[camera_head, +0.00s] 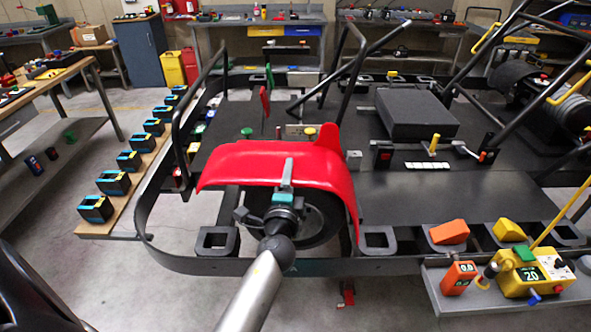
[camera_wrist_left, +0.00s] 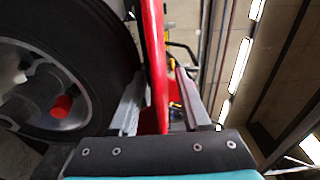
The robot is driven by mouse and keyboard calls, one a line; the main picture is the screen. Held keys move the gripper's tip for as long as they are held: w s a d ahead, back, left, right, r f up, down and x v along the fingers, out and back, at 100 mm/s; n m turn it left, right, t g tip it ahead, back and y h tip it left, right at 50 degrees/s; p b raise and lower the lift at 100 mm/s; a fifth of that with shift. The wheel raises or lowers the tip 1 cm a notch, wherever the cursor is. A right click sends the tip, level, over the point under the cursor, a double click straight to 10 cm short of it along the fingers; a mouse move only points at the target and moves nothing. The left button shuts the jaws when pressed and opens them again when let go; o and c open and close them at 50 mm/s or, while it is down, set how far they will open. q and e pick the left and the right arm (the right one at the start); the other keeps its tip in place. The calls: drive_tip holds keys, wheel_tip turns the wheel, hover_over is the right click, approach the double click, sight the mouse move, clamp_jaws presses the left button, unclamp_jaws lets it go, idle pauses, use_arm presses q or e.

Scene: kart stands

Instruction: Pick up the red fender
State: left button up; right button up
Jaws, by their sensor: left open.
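The red fender (camera_head: 270,165) is a curved shell over the kart's wheel (camera_head: 318,220) in the middle of the head view. My left gripper (camera_head: 287,172) is at the fender's near edge, with one finger showing in front of the red surface. In the left wrist view the fender (camera_wrist_left: 154,60) shows edge-on and passes between the two fingers of my left gripper (camera_wrist_left: 160,85). The fingers are apart and open around it. I cannot tell whether either finger touches it. The tyre (camera_wrist_left: 70,60) is close beside the left finger. My right gripper is not in view.
The kart's black frame tubes (camera_head: 182,125) rise behind the fender. A grey side shelf (camera_head: 500,300) at lower right holds a yellow control box (camera_head: 535,275) and an orange meter (camera_head: 459,277). A plank (camera_head: 118,215) with several black-and-teal blocks lies left of the kart.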

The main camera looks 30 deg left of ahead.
use_arm(q)
drive_tip(key=x, duration=0.4)
drive_tip(key=shift+a+r, duration=0.15)
drive_tip(key=shift+r, duration=0.1)
clamp_jaws()
idle(1.1)
drive_tip(key=shift+r, duration=0.1)
